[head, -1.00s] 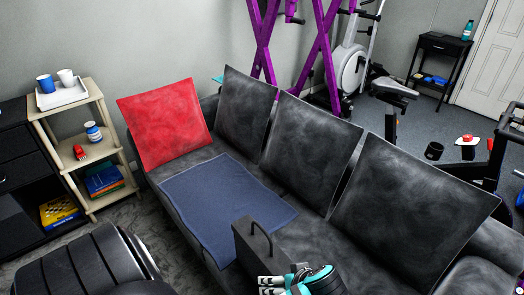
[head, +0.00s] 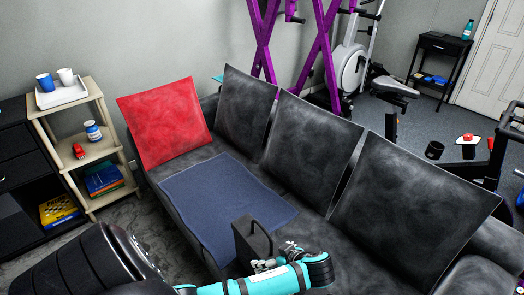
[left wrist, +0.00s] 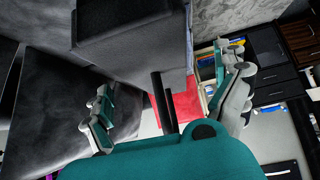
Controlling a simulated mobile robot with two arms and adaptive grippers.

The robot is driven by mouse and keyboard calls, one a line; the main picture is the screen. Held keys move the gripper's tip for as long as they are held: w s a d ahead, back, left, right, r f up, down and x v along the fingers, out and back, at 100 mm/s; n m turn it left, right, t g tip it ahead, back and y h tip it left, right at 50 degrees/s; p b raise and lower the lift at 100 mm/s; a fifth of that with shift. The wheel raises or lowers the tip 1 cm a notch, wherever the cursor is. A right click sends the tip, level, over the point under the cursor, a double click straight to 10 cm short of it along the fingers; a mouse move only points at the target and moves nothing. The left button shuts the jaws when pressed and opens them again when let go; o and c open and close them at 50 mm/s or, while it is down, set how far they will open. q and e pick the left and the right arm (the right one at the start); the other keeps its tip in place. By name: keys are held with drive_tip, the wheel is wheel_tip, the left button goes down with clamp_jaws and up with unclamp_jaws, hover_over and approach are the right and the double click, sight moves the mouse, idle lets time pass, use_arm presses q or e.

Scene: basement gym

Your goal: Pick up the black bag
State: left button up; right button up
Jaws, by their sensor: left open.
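The black bag (head: 250,244) stands upright on the dark sofa, at the near edge of the blue mat. It is boxy, with a thin handle on top. My left gripper (head: 277,256) is open just right of the bag, its teal wrist partly covering the bag's lower right. In the left wrist view the bag (left wrist: 130,40) fills the top middle. Its handle (left wrist: 163,103) stands between the two spread fingers of the left gripper (left wrist: 166,82), which do not appear closed on it. My right gripper is not in view.
The sofa has a red cushion (head: 165,122) and several dark back cushions (head: 317,150). The blue mat (head: 220,190) lies bare on the seat. A wooden shelf (head: 92,150) stands left of the sofa. Gym equipment (head: 350,65) is behind it.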

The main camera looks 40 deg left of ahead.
sight(269, 251)
use_arm(q)
drive_tip(key=shift+w+a+r+x, duration=0.1)
drive_tip(key=shift+x, duration=0.9)
drive_tip(key=shift+w+a+r+x, duration=0.1)
drive_tip(key=shift+w+x, duration=0.05)
drive_tip(key=shift+x, duration=0.9)
drive_tip(key=shift+w+a+r+x, duration=0.1)
drive_tip(key=shift+x, duration=0.9)
drive_tip(key=shift+d, duration=0.1)
drive_tip(key=shift+c, duration=0.3)
drive_tip(key=c, duration=1.6)
